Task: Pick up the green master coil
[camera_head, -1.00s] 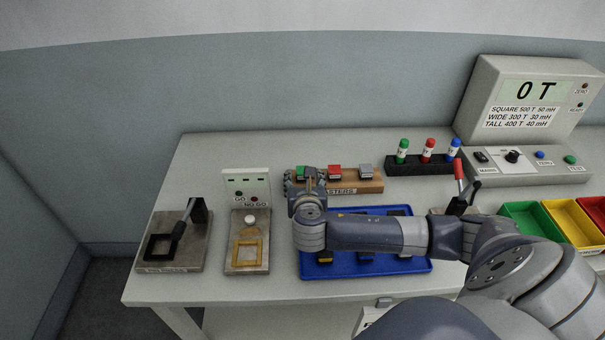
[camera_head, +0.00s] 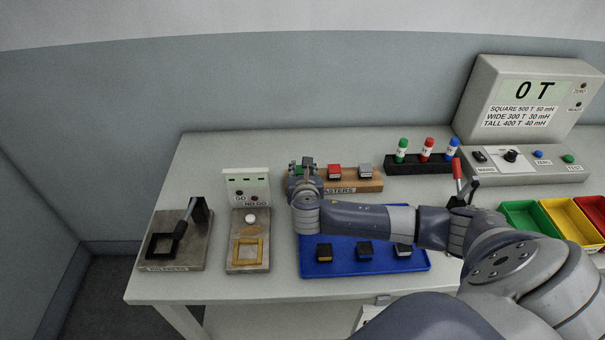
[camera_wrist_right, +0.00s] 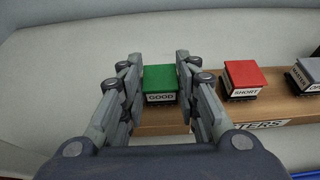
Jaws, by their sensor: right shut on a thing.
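The green master coil (camera_head: 307,161) has a green top and a white label reading GOOD in the right wrist view (camera_wrist_right: 159,78). My right gripper (camera_head: 304,166) is shut on it, with one finger on each side of the coil in the right wrist view (camera_wrist_right: 156,82). In the head view the coil shows a little higher than the red and grey coils beside it. Its exact clearance above the wooden masters block (camera_head: 350,186) is hard to tell. My left gripper is not in view.
A red coil (camera_head: 335,170) marked SHORT and a grey coil (camera_head: 365,171) sit on the block to the right. A blue tray (camera_head: 340,268) with dark coils lies in front, partly under my right arm. A go/no-go gauge (camera_head: 247,255) stands left.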

